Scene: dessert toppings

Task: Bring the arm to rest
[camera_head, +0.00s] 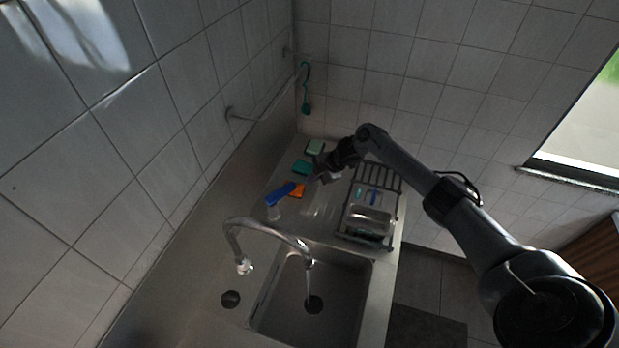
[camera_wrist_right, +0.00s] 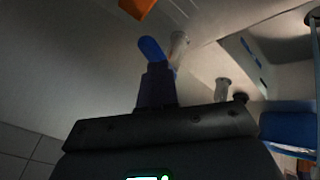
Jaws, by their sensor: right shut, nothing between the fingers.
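My right arm reaches in from the right in the head view. Its dark gripper (camera_head: 311,181) is over the counter, left of the dish rack, close to an orange sponge-like block (camera_head: 298,190) and a blue elongated item (camera_head: 280,194). In the right wrist view the dark fingers (camera_wrist_right: 157,72) are together with nothing held between them. The blue item (camera_wrist_right: 150,47) shows just beyond their tips, and I cannot tell whether they touch it. The orange block (camera_wrist_right: 137,6) is at the top edge. My left gripper is not in view.
A metal dish rack (camera_head: 390,178) with a tray stands right of the gripper. Teal (camera_head: 302,167) and pale green (camera_head: 315,147) blocks lie behind. The curved faucet (camera_head: 262,224) and the sink (camera_head: 340,290) are in front. Tiled walls close off the left and back.

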